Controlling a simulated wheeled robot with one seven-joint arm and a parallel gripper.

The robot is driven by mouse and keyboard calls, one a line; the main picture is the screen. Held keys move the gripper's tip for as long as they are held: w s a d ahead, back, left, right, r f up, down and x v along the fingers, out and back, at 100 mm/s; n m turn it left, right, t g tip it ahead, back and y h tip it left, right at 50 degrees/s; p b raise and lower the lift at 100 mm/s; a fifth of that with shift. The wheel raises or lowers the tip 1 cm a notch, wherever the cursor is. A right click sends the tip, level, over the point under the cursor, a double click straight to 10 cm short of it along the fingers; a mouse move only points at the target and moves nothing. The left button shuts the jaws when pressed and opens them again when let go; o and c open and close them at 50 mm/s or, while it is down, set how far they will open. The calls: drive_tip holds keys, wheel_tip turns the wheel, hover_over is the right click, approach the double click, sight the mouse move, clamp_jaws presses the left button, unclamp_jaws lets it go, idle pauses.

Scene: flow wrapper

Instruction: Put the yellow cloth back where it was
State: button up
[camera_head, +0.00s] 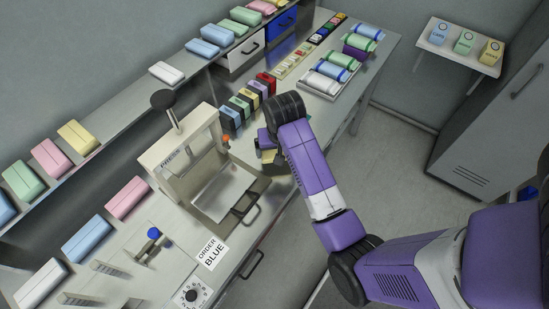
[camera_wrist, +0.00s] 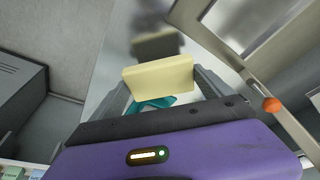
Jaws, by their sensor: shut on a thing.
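A pale yellow cloth block (camera_wrist: 158,79) sits between the two fingers of my gripper (camera_wrist: 166,84) in the wrist view, held across the jaws. In the head view my gripper (camera_head: 266,145) is over the bench, just right of the press (camera_head: 180,150), and its own arm mostly hides it. Only a small part of the held yellow cloth shows there. A teal piece (camera_wrist: 152,104) shows under the cloth in the wrist view. Another yellow cloth (camera_head: 78,137) lies on the long shelf at the left.
Pink, green, blue and white cloths line the long shelf (camera_head: 128,95). A row of small coloured packs (camera_head: 240,110) stands close behind my gripper. A rack of rolls (camera_head: 330,72) is at the back right. An "ORDER BLUE" sign (camera_head: 212,252) lies at the bench front.

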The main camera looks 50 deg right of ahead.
drive_tip(key=shift+f+b, duration=2.15)
drive_tip(key=shift+f, duration=0.05)
drive_tip(key=shift+r, duration=0.1)
drive_tip(key=o, duration=1.1)
drive_tip(key=shift+c, duration=0.2)
drive_tip(key=p+v, duration=0.3)
drive_tip(key=v, duration=0.9)
